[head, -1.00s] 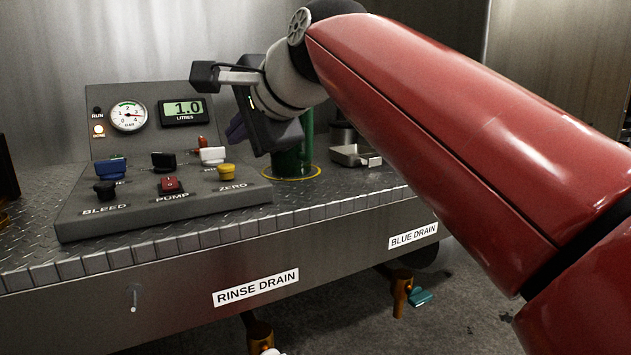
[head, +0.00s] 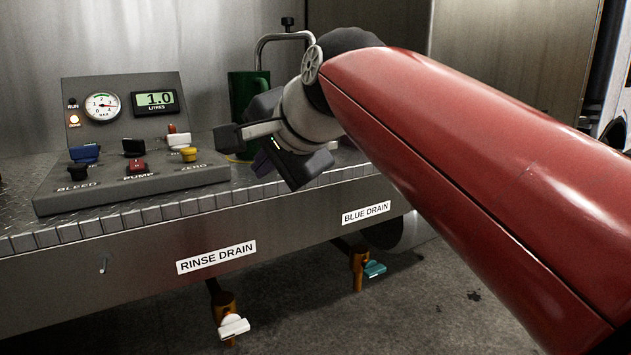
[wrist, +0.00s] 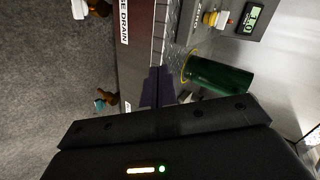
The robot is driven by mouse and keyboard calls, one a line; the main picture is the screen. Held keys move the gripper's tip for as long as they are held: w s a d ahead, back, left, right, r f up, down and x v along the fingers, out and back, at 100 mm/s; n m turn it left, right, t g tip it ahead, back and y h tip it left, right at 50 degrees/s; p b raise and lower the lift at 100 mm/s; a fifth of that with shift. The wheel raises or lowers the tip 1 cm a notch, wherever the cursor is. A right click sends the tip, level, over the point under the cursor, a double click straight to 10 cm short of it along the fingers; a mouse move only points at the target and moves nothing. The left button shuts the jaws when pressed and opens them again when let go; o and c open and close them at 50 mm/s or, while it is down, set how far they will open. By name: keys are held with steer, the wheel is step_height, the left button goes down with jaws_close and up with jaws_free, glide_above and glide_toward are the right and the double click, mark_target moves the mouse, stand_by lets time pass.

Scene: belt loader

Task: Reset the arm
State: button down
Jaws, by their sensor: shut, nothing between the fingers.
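My gripper (head: 263,163) is at the end of my red arm, in front of the bench and low beside the green cylinder (head: 243,98). In the wrist view its dark purple fingers (wrist: 158,87) are together with nothing between them. The green cylinder also shows there (wrist: 220,75), just right of the fingers and apart from them. My wrist and forearm hide part of the bench top behind them in the head view.
A control panel (head: 140,182) with knobs, a gauge (head: 102,106) and a display reading 1.0 (head: 155,102) stands at left. A bent metal pipe (head: 285,37) rises behind the cylinder. Drain valves with white (head: 233,326) and teal (head: 375,269) handles hang below the bench edge.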

steer(key=s+d+f+n+g+h, duration=0.1)
steer(key=s+d+f+n+h, duration=0.1)
steer(key=s+d+f, duration=0.3)
steer(key=s+d+f+n+g+h, duration=0.1)
steer(key=s+d+f+n+h, duration=0.1)
steer(key=s+d+f, duration=0.4)
steer(key=s+d+f+n+g+h, duration=0.1)
steer(key=s+d+f, duration=0.4)
steer(key=d+f, duration=0.6)
step_height(320, 180, down, 7)
steer(key=shift+s+d+n+h, duration=0.25)
steer(key=shift+n+h, duration=0.45)
steer(key=shift+n, duration=0.5)
